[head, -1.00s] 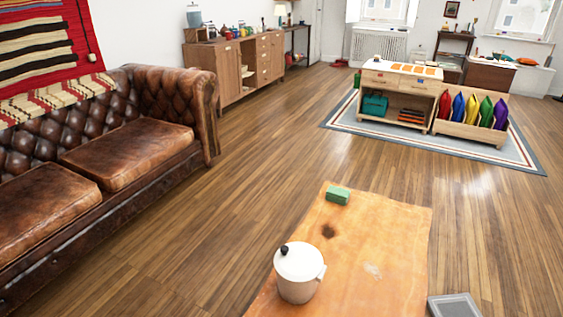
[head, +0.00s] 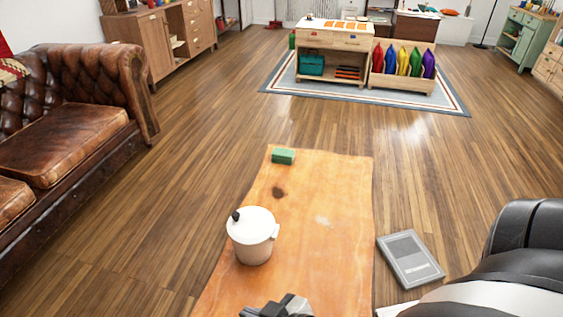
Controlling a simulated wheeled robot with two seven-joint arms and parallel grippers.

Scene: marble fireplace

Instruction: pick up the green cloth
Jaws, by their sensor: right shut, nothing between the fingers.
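The green cloth (head: 283,156) is a small folded block lying at the far left corner of the wooden table (head: 318,185). My right gripper (head: 277,305) shows at the bottom edge of the head view, over the near part of the table. It is shut and empty, and well short of the cloth. My left gripper is not in view.
A white lidded pot (head: 252,240) stands on the table's left side, between my right gripper and the cloth. A grey book-like item (head: 410,260) lies to the right of the table. A brown leather sofa (head: 70,135) is at left. The table's far right is clear.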

